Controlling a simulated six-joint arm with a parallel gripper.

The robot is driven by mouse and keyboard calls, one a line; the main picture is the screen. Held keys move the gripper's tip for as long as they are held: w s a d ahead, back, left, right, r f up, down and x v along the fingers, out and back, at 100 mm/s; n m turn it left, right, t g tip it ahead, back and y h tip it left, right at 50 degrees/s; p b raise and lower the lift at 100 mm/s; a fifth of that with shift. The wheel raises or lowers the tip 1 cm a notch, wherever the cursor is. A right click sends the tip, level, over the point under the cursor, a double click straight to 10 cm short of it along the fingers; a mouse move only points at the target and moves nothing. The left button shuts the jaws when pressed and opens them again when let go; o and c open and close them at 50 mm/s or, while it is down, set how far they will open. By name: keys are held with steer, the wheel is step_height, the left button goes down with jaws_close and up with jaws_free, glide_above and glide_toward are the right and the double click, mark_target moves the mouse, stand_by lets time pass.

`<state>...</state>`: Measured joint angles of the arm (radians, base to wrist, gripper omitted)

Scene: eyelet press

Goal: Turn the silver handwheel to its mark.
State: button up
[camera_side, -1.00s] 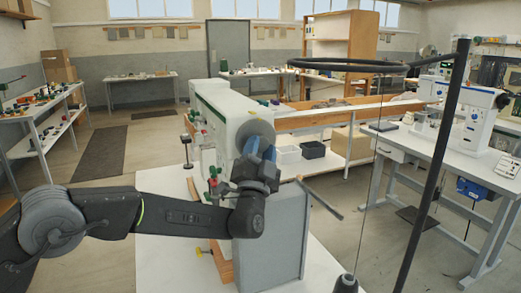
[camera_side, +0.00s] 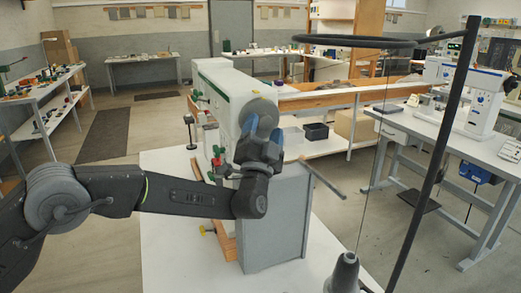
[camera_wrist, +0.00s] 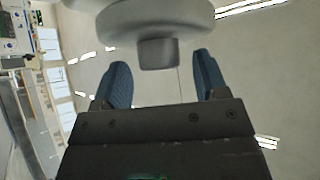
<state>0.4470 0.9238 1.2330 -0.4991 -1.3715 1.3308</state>
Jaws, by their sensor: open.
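The silver handwheel (camera_side: 264,106) is a grey disc on the near end of the white and green sewing-machine-like head (camera_side: 222,92). It also fills the top middle of the wrist view (camera_wrist: 155,14), with a grey block-like hub or knob (camera_wrist: 158,53) projecting towards me. My gripper (camera_side: 263,130) is at the wheel's near face, just below its middle. In the wrist view my gripper (camera_wrist: 163,76) is open, its two blue fingertips on either side of the hub with gaps visible. I cannot make out a mark on the wheel.
A grey box-shaped stand (camera_side: 275,222) stands under my wrist, with a thin dark rod (camera_side: 322,176) sticking out to its right. A dark pole with a ring (camera_side: 425,165) rises at the right front. Red and green parts (camera_side: 215,160) sit left of my wrist.

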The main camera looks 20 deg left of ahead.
steer(key=v, duration=1.3)
steer(key=shift+s+f, duration=0.15)
